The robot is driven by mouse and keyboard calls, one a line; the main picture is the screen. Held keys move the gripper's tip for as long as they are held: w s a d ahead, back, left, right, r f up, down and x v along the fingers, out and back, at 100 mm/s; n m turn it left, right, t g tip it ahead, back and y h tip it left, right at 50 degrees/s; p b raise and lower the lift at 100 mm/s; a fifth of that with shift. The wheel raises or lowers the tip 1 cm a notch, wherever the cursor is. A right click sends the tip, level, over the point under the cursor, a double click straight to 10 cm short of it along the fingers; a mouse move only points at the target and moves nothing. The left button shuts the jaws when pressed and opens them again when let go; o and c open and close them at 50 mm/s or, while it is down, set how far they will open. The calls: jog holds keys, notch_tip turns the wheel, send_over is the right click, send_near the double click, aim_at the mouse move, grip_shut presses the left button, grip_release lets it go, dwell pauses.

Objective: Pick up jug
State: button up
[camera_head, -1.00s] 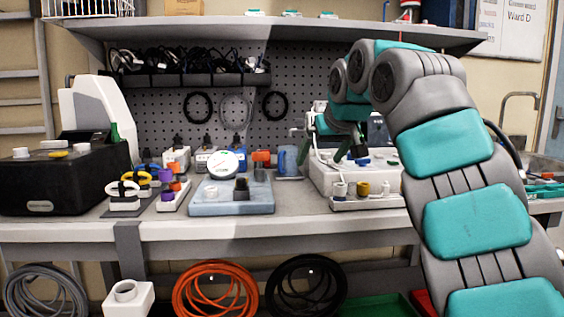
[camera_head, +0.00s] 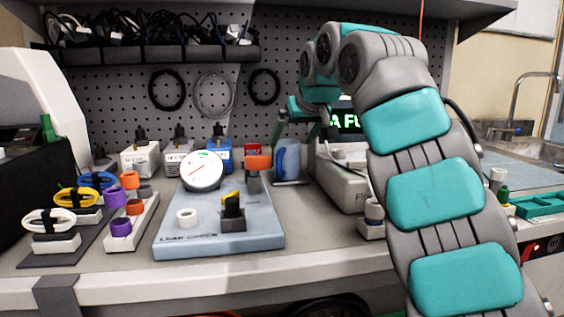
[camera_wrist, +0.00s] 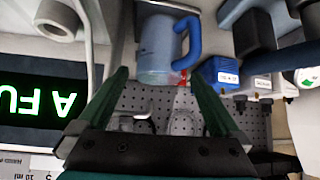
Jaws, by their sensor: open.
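The jug (camera_head: 287,162) is blue with a darker blue handle and stands upright at the back of the bench. It is right of the gauge board in the head view. In the wrist view, which looks turned over, the jug (camera_wrist: 158,48) shows beyond the fingertips with its handle to the right. My gripper (camera_head: 300,128) has green fingers and is above and near the jug in the head view. In the wrist view my gripper (camera_wrist: 155,72) is open, with the jug framed between and beyond the fingertips. I see nothing held.
A pale blue leak-check board (camera_head: 180,235) with a round gauge (camera_head: 202,170) stands left of the jug. A white device with a green-lit display (camera_head: 347,122) is close on the right. A pegboard (camera_head: 120,105) closes the back.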

aim_at(288, 148)
jog(key=shift+p+x, duration=0.3)
jog(key=shift+x, duration=2.9)
jog(key=shift+s+d+f, duration=0.1)
jog(key=shift+s+f, duration=0.05)
jog(key=shift+f, duration=0.05)
jog(key=shift+c, duration=0.4)
jog(key=c, duration=1.4)
jog(key=shift+r, duration=0.2)
jog(key=shift+r, duration=0.4)
jog(key=shift+r, duration=0.1)
